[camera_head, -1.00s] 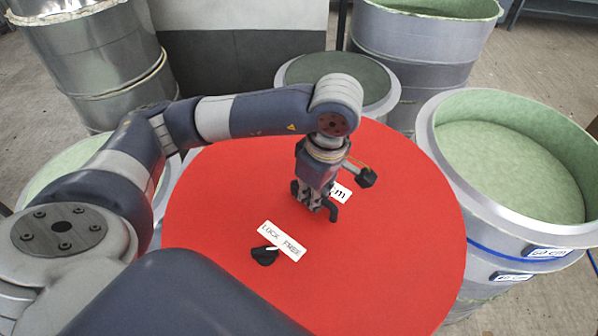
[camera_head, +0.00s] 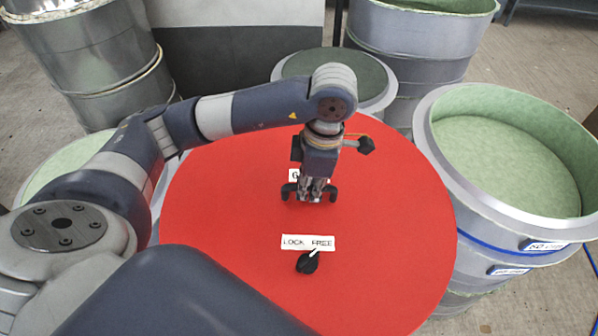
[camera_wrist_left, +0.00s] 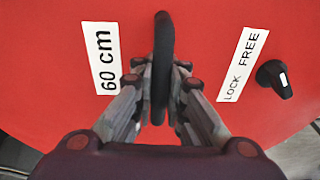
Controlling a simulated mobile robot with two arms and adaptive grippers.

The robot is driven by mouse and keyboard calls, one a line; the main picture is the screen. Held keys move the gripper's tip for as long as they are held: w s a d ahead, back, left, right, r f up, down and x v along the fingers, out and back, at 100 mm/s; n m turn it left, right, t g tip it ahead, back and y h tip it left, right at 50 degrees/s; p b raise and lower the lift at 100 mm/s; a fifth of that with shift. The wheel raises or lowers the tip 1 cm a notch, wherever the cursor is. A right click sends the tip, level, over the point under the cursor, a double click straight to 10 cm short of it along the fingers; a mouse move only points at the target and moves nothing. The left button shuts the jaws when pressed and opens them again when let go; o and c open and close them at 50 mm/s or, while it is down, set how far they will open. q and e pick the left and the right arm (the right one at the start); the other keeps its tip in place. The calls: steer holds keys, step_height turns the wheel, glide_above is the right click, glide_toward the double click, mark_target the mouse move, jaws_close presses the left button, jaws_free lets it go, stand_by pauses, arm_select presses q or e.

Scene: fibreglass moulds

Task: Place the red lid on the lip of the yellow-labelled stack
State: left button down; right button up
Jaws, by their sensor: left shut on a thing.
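The red lid (camera_head: 390,230) is a large flat disc in the middle of the head view. It bears a black handle, a "60 cm" label (camera_wrist_left: 101,60), a "LOCK FREE" label (camera_head: 308,243) and a black knob (camera_head: 307,263), its white mark pointing towards FREE. My left gripper (camera_head: 310,195) is shut on the lid's black handle (camera_wrist_left: 163,60), the fingers on either side of it. The lid hides what lies below it, and I cannot tell whether it hangs or rests. No yellow label shows; the stack at right (camera_head: 437,150) carries blue-edged labels (camera_head: 543,246). My right gripper is out of view.
A smaller round mould (camera_head: 385,95) stands behind the lid, a tall mould (camera_head: 420,45) behind that. A shiny drum (camera_head: 90,50) stands at back left. A pale green mould (camera_head: 60,165) shows behind my left arm. The right stack's rim is close beside the lid.

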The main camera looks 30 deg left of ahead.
arm_select(q)
steer(key=w+a+p, duration=0.1)
steer(key=w+a, duration=0.2)
steer(key=w+a+p, duration=0.1)
steer(key=w+a, duration=0.2)
steer(key=w, duration=0.1)
steer(key=w+a+f+p, duration=0.1)
steer(key=w+a+p, duration=0.1)
steer(key=w+a, duration=0.1)
steer(key=shift+w+a, duration=0.25)
steer(key=shift+a, duration=0.1)
steer(key=shift+w+a+p, duration=0.3)
steer(key=shift+w+a, duration=0.15)
steer(key=shift+w+a+f+p, duration=0.1)
steer(key=shift+a+f+p, duration=0.05)
steer(key=shift+f+p, duration=0.15)
step_height(320, 180, down, 2)
steer(key=shift+p, duration=0.55)
steer(key=shift+f, duration=0.4)
steer(key=c, duration=1.6)
jaws_free()
steer(key=shift+f, duration=0.2)
